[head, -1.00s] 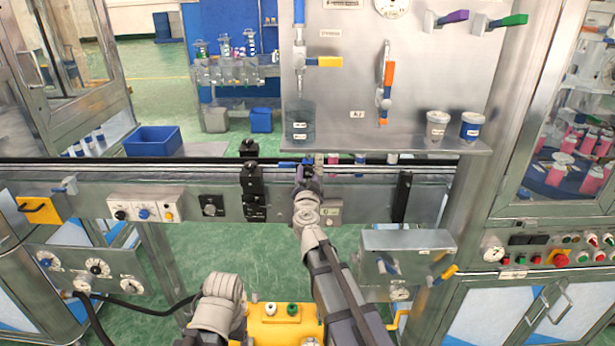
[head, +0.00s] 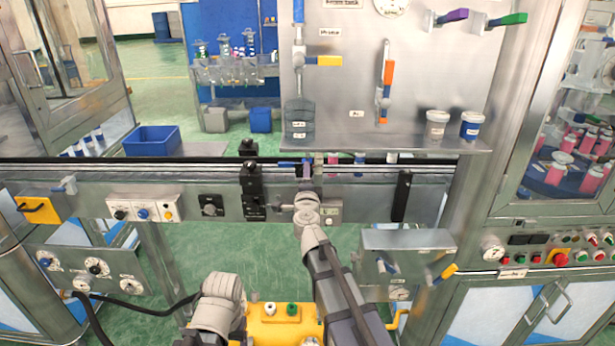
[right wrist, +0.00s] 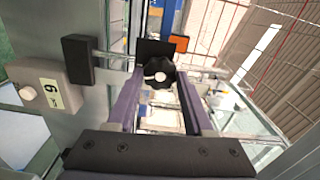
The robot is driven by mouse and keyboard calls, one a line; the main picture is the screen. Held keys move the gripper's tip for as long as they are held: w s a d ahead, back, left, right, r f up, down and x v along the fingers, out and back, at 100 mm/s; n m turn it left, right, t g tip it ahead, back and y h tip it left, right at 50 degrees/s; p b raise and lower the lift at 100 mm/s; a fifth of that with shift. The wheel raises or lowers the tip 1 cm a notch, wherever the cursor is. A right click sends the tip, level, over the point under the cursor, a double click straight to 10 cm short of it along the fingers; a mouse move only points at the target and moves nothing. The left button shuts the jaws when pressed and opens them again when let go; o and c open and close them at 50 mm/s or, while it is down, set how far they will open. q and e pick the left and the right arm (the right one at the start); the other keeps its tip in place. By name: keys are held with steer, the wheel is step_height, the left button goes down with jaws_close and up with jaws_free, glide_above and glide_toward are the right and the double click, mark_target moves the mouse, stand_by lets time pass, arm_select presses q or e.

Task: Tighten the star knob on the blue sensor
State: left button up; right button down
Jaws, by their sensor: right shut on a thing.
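The black star knob (right wrist: 158,75) with a pale round centre is in the upper middle of the right wrist view. My right gripper (right wrist: 160,88) has its purple fingers on both sides of the knob and is shut on it. In the head view my right gripper (head: 306,180) reaches the front of the conveyor rail. A small blue part (head: 287,164), likely the blue sensor, shows at the rail just left of the fingers. The gripper hides the knob in the head view. Only grey links of my left arm show, low in the middle; its gripper is not visible.
A black bracket (head: 253,190) stands on the rail left of my right gripper, another black bracket (head: 402,195) to the right. A steel box (head: 408,243) sits below right. In the wrist view a black block (right wrist: 78,60) and an orange block (right wrist: 178,43) are close by.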

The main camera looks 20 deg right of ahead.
steer(key=shift+m, duration=1.4)
steer(key=shift+c, duration=1.4)
jaws_free()
steer(key=shift+s, duration=0.1)
steer(key=v, duration=0.7)
steer(key=shift+s, duration=0.35)
steer(key=shift+a, duration=0.15)
